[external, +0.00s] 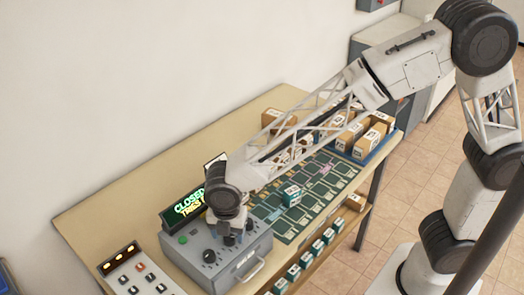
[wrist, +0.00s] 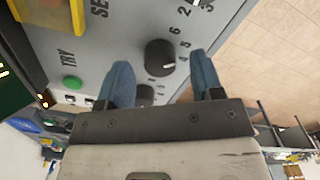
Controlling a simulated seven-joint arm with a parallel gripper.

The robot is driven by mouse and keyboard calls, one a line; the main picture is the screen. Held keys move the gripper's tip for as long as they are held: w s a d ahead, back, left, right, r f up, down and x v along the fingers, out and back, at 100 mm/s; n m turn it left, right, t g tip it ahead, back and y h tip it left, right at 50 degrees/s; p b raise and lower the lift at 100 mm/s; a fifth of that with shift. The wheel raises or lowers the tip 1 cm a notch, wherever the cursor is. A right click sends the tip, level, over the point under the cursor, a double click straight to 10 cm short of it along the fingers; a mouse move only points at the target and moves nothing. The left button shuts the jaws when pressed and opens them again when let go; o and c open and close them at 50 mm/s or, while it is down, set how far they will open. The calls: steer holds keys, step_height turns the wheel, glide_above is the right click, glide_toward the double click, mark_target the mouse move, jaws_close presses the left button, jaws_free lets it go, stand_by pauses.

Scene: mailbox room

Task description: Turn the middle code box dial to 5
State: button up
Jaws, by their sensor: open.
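The grey code box (external: 255,248) sits near the table's front edge, with a row of black dials on its face. In the wrist view a black dial (wrist: 158,52), apparently the middle one, lies between my fingertips; its white mark points near the 4, with 5 and 6 printed beside it. Another dial (wrist: 145,91) is partly hidden behind my gripper. My gripper (wrist: 160,62) is open, one blue finger on each side of the dial; I cannot tell whether they touch it. In the external view my gripper (external: 229,237) is over the box and hides part of the dials.
A green TRY button (wrist: 72,83) is on the box face. A display (external: 187,210) behind the box reads CLOSED. A panel of small buttons (external: 140,275) stands to the left. A green board (external: 315,190) and several cartons (external: 350,136) lie to the right.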

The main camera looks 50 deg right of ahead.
mark_target(231, 235)
steer(key=shift+r, duration=3.25)
steer(key=shift+d+r, duration=0.2)
steer(key=shift+d, duration=0.25)
steer(key=s+d+r+m, duration=0.1)
steer(key=d+r+m, duration=0.25)
steer(key=d, duration=0.55)
steer(key=s+d+r+m+t, duration=0.1)
steer(key=s+d+r+m, duration=0.1)
steer(key=d+m, duration=0.45)
steer(key=s+d+r+m, duration=0.1)
steer(key=d+r+m, duration=0.1)
steer(key=d, duration=0.8)
steer(key=s+d+m+t, duration=0.1)
steer(key=s+d+m, duration=1.1)
steer(key=s+d, duration=0.3)
steer(key=shift+s+d+r+t, duration=0.15)
steer(key=shift+d+t, duration=0.15)
steer(key=shift+d, duration=0.7)
steer(key=shift+a, duration=0.1)
